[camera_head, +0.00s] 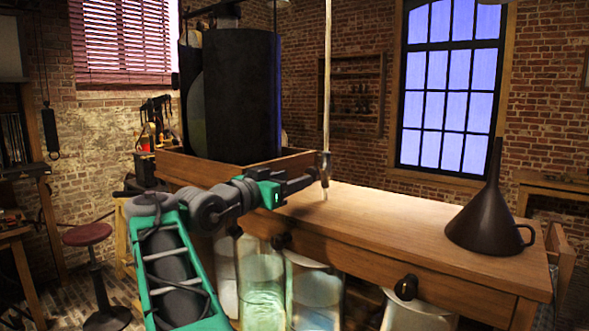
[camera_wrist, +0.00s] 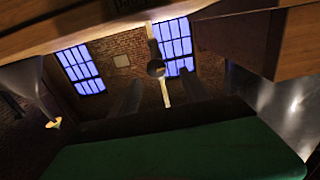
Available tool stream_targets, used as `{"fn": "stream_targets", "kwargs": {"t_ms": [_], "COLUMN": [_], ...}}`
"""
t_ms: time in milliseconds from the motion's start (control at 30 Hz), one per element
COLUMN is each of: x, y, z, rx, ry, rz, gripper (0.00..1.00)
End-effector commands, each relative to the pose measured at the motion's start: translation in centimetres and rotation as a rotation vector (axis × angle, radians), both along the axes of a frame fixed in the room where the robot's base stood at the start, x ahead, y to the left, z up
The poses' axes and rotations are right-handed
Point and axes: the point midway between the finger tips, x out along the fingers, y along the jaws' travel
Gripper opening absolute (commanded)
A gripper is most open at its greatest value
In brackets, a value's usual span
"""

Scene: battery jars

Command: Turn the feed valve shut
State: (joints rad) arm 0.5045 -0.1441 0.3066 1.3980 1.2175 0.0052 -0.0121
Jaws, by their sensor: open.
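A thin pale upright pipe (camera_head: 327,80) comes down over the table, with a small dark fitting low on it that looks like the feed valve (camera_head: 324,160). My gripper (camera_head: 312,178) reaches in from the left and is beside this fitting, open. In the wrist view, a dark round piece (camera_wrist: 156,68) on a pale rod shows ahead, between the two blurred fingers of my gripper (camera_wrist: 158,88). I see nothing held. Whether a finger touches the valve I cannot tell, and the valve's handle position is too small to read.
A large dark tank (camera_head: 240,95) stands in a wooden tray (camera_head: 185,168) left of the pipe. A dark funnel (camera_head: 488,215) stands on the right of the wooden table (camera_head: 390,225). Glass jars (camera_head: 315,295) stand below the table's front edge. The tabletop between pipe and funnel is clear.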

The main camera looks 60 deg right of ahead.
Motion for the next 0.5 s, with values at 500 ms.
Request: {"fn": "stream_targets", "kwargs": {"t_ms": [500], "x": [-1.7], "y": [-7.5], "z": [0.2], "rx": [-0.002], "ry": [-0.003], "rz": [-0.011], "gripper": [0.54]}}
